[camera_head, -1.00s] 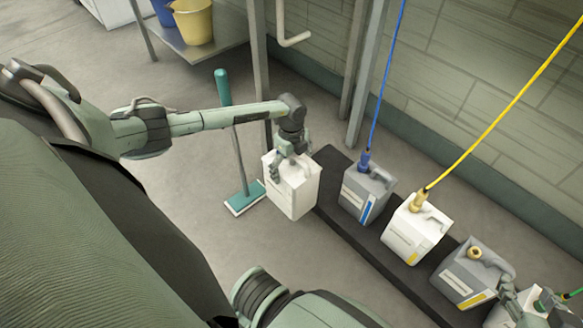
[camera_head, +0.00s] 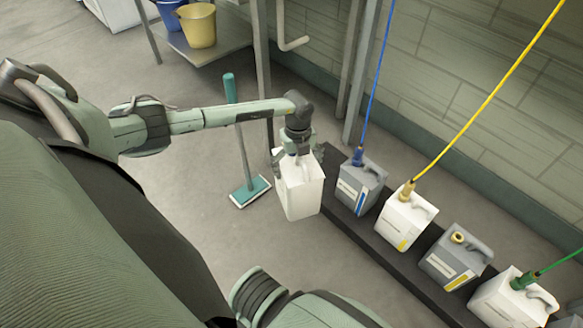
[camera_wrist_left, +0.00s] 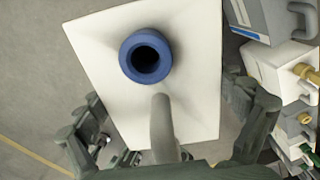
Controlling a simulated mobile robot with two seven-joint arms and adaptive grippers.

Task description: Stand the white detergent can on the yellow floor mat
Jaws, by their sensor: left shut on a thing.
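My left gripper (camera_head: 298,148) is shut on a white can (camera_head: 301,196) and holds it upright near the left end of the black plinth. In the left wrist view the can (camera_wrist_left: 98,62) has a blue open neck, and its white handle (camera_wrist_left: 163,128) runs down between the fingers of the gripper. I cannot tell whether the can's base touches the floor. No yellow floor mat is in view. My right gripper is not in view.
The black plinth (camera_head: 398,262) bears grey and white cans with blue, yellow and green hoses. A teal squeegee (camera_head: 250,190) stands left of the held can. A shelf holds a yellow bucket (camera_head: 200,27). A thin yellow line (camera_wrist_left: 36,155) crosses the floor. Floor at left is clear.

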